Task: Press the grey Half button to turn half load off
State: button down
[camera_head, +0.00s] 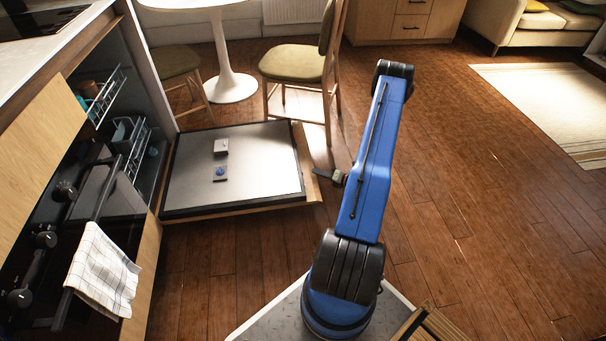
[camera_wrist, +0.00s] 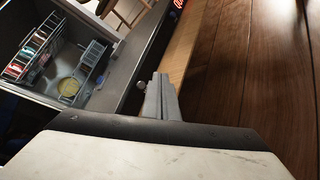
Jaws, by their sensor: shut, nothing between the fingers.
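The dishwasher door (camera_head: 255,165) is folded down flat, its wooden front edge toward my arm. The wrist view shows the same door (camera_wrist: 128,62) with a red lit display (camera_wrist: 178,4) on its dark edge strip. My gripper (camera_head: 338,177) is just beyond the door's right edge in the head view. In the wrist view my gripper (camera_wrist: 162,90) has its grey fingers together and empty, over the door's edge. A small round grey thing (camera_wrist: 141,85) shows beside the fingers; I cannot tell what it is. I cannot make out the Half button or its label.
Dishwasher racks (camera_wrist: 80,75) hold dishes in the open tub. An oven with knobs (camera_head: 64,190) and a checked towel (camera_head: 103,270) is at the left. A chair (camera_head: 295,65) and white table (camera_head: 232,85) stand behind the door. The wooden floor (camera_head: 480,220) at right is clear.

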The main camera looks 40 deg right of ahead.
jog(key=shift+s+d, duration=0.3)
jog(key=shift+d, duration=0.2)
jog(key=shift+s+d, duration=0.3)
jog(key=shift+d, duration=0.2)
